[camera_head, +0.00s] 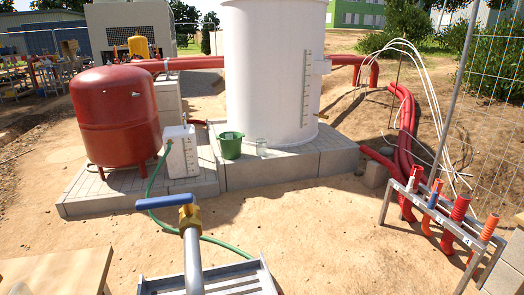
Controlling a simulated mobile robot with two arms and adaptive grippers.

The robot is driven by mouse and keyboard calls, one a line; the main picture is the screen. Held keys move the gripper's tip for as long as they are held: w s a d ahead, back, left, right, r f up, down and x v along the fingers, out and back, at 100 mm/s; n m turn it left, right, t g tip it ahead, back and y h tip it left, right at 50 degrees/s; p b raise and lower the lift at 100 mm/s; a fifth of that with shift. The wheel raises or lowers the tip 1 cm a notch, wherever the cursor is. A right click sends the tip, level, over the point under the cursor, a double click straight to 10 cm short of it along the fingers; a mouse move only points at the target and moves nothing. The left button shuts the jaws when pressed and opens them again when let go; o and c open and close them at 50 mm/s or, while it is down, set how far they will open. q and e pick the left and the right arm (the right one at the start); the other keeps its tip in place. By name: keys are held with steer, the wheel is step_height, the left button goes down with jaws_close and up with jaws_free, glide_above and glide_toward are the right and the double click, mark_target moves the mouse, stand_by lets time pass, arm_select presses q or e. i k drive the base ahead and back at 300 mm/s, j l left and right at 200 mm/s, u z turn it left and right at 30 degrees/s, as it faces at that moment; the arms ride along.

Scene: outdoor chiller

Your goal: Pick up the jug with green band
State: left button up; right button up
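A small clear vessel (261,147), possibly the jug, stands upright on the grey block plinth (285,168) in front of the white tank. It is too small to make out a green band. A green bucket (231,146) stands just to its left, on the same plinth. No other jug-like thing shows clearly. Neither of my grippers is in view.
A tap with a blue handle (164,202) stands on a pipe in front, above a metal grate (208,281). A green hose (153,178) crosses the sand. A wooden table (60,275) is at front left, a pipe rack (440,215) at right. Open sand lies between.

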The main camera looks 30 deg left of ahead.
mark_target(262, 148)
steer(key=i+l+z, duration=0.1)
steer(key=i+l, duration=0.2)
steer(key=l, duration=0.2)
steer(key=i+l, duration=0.35)
steer(key=i+l+z, duration=0.15)
steer(key=i+l, duration=0.15)
steer(key=l, duration=0.25)
steer(key=i+u, duration=0.45)
steer(key=i+l+u, duration=0.3)
steer(key=i+u, duration=0.15)
steer(key=i, duration=0.15)
steer(key=i+j+u, duration=0.25)
steer(key=i+u, duration=0.25)
steer(key=i, duration=0.4)
steer(key=i+l+u, duration=0.1)
steer(key=i+u, duration=0.35)
steer(key=i, duration=0.45)
